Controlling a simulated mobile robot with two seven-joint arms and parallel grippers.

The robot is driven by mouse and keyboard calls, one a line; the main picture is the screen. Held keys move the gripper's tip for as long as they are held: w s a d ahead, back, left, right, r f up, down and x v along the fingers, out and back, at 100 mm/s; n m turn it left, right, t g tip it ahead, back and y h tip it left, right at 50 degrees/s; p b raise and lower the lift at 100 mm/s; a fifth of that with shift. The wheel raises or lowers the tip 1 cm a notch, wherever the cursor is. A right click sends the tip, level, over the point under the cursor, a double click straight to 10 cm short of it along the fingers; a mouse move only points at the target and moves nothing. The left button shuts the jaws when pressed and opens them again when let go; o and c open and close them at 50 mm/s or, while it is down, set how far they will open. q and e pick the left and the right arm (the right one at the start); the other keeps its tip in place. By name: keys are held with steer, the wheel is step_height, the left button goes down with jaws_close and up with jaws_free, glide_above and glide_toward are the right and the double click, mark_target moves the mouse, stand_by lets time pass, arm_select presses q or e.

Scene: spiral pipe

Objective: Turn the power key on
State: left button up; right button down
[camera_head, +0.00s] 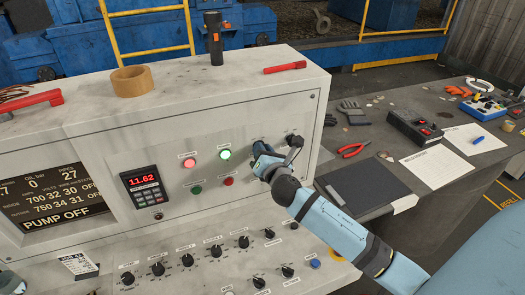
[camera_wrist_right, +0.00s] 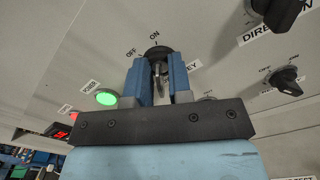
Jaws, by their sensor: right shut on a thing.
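My right gripper (camera_head: 262,155) is at the upper right of the control panel's front. In the right wrist view its two blue fingers (camera_wrist_right: 159,75) are shut on the power key (camera_wrist_right: 158,72), a thin grey piece in a dark round lock. OFF is printed at the lock's upper left and ON above it. The key's visible part looks roughly in line with ON, but the fingers hide much of it. A green lamp (camera_wrist_right: 106,97) beside it is lit; it also shows in the head view (camera_head: 225,154). Only a small part of my left arm shows at the lower left corner.
A black direction switch (camera_wrist_right: 278,12) and another black knob (camera_wrist_right: 287,82) lie right of the key. A red lamp (camera_head: 190,163) glows left of the green one. Several knobs line the lower panel. A cluttered grey table (camera_head: 435,195) stands at right. The display reads PUMP OFF.

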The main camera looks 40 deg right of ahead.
stand_by(0.5)
steer(key=c, duration=1.3)
jaws_free()
steer(key=b+v, duration=0.3)
steer(key=v, duration=1.1)
steer(key=shift+d, duration=0.1)
steer(key=shift+f, duration=0.1)
